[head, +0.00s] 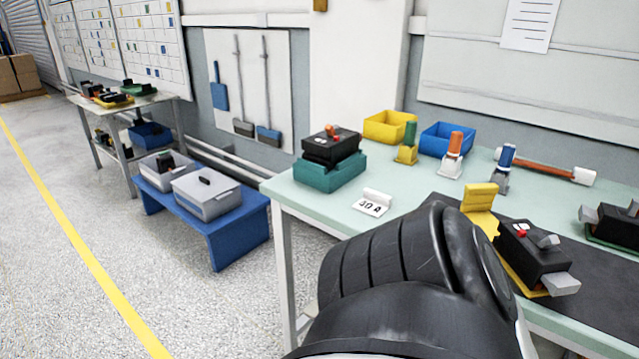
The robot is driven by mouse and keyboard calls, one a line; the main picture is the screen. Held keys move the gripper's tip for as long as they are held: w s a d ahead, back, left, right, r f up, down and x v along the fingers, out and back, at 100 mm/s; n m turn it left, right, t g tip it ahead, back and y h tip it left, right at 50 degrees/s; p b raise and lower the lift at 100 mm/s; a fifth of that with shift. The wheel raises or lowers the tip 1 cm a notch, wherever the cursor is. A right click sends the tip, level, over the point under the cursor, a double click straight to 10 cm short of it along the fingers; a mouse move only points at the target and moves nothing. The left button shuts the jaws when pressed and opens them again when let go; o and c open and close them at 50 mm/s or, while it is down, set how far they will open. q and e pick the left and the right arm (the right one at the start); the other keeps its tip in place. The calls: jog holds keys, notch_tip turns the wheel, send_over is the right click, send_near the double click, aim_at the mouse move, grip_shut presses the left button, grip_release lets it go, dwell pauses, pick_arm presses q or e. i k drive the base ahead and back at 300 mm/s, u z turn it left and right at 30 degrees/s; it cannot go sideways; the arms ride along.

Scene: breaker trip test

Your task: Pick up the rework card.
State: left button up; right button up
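No card with readable rework wording shows in the head view. A small white tent card (372,203) marked "40 A" stands near the table's left front edge. A yellow upright piece (480,197) stands behind a black breaker (532,250) on a yellow base; I cannot tell whether it is a card. A large black link of my own arm fills the lower middle and hides part of the table's front. Neither of my grippers shows.
The pale green table (315,197) holds a black unit on a teal block (330,172), a yellow bin (390,126), a blue bin (447,139), several stamp-like tools and a dark mat (600,275). A blue bench (235,225) with grey boxes stands left.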

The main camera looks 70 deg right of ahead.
aim_at(374, 204)
jog(key=k, duration=1.4)
jog(key=z, duration=1.25)
jog(key=i, duration=0.4)
jog(key=z, duration=0.1)
